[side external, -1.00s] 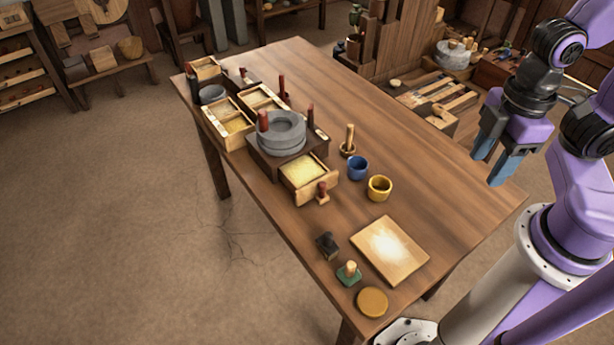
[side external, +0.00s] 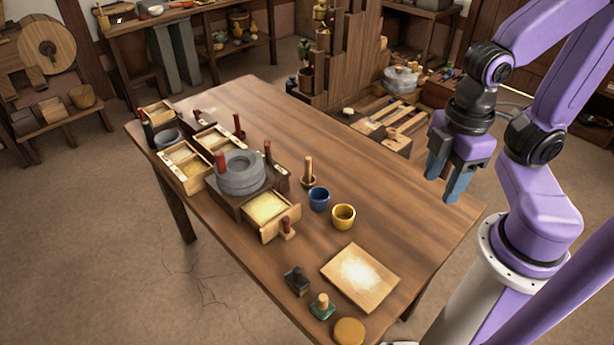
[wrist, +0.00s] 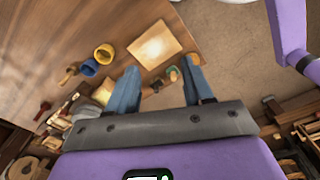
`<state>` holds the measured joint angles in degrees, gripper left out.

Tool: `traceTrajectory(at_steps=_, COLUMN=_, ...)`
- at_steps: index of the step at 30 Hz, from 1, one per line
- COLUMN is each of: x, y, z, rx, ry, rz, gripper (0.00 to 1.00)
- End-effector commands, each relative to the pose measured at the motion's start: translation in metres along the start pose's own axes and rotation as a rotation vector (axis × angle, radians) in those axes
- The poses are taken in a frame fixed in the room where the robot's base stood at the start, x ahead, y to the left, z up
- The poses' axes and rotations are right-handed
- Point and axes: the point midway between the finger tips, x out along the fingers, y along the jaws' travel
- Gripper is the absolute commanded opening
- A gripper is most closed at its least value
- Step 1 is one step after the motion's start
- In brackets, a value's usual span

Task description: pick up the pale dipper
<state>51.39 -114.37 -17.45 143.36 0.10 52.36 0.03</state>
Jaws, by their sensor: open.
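The pale dipper (side external: 308,172) is a light wooden piece with an upright handle and a small round base. It stands on the table (side external: 400,190) beside the blue cup (side external: 319,198), right of the stone quern (side external: 241,174). In the wrist view what looks like the dipper (wrist: 68,76) lies at the left, past the blue cup (wrist: 88,67). My gripper (side external: 446,190) is open and empty, raised near the table's right end, well apart from the dipper. Its two fingers (wrist: 161,67) show spread in the wrist view.
A yellow cup (side external: 343,216) stands close to the dipper. An open drawer of yellow meal (side external: 268,208) juts from the quern. A floured board (side external: 360,276), a dark block (side external: 297,280), a green-based stamp (side external: 322,306) and a round disc (side external: 349,331) lie nearer. The far right tabletop is clear.

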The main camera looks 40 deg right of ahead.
Motion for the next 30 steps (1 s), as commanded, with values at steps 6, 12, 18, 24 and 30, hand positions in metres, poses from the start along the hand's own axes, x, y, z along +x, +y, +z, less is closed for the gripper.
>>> traceTrajectory(at_steps=6, x=0.0, y=0.0, z=0.0, rx=0.0, ry=0.0, rz=0.0, gripper=0.51)
traceTrajectory(at_steps=12, x=0.0, y=0.0, z=0.0, rx=0.0, ry=0.0, rz=0.0, gripper=0.5)
traceTrajectory(at_steps=18, x=-0.001, y=0.004, z=-0.006, rx=-0.003, ry=-0.001, rz=0.0, gripper=0.5)
traceTrajectory(at_steps=24, x=-0.004, y=0.035, z=-0.047, rx=-0.038, ry=-0.008, rz=0.003, gripper=0.5)
traceTrajectory(at_steps=30, x=-0.002, y=0.092, z=-0.098, rx=-0.097, ry=-0.016, rz=0.004, gripper=0.5)
